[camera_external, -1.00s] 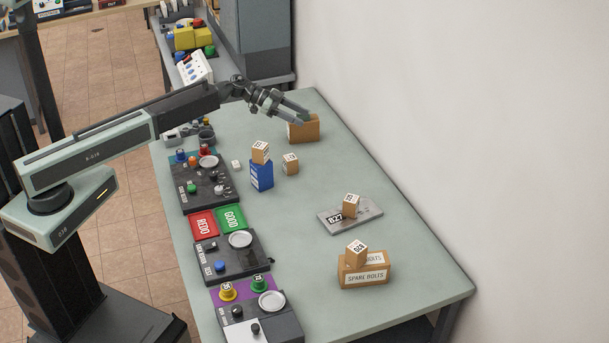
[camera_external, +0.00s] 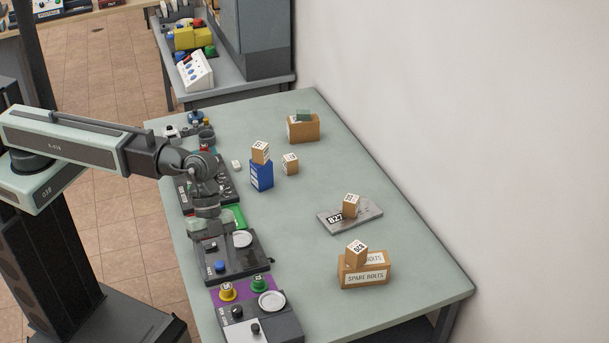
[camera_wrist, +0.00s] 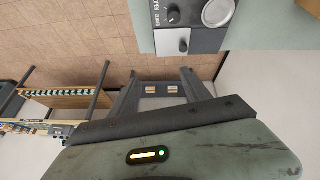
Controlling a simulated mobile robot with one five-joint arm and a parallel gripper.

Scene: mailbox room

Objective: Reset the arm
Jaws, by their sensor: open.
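My gripper (camera_external: 208,224) hangs from the folded arm at the left side of the table, in front of the red and green pads and above the back of a black panel. It points roughly down in the external view, where its fingers are hard to make out. In the wrist view my gripper (camera_wrist: 160,80) shows two dark fingers spread apart with nothing between them.
A blue box (camera_external: 262,176) bears a small carton (camera_external: 261,150), with another carton (camera_external: 290,163) beside it. A grey plate (camera_external: 366,217) holds a carton. A spare bolts box (camera_external: 364,272) bears another.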

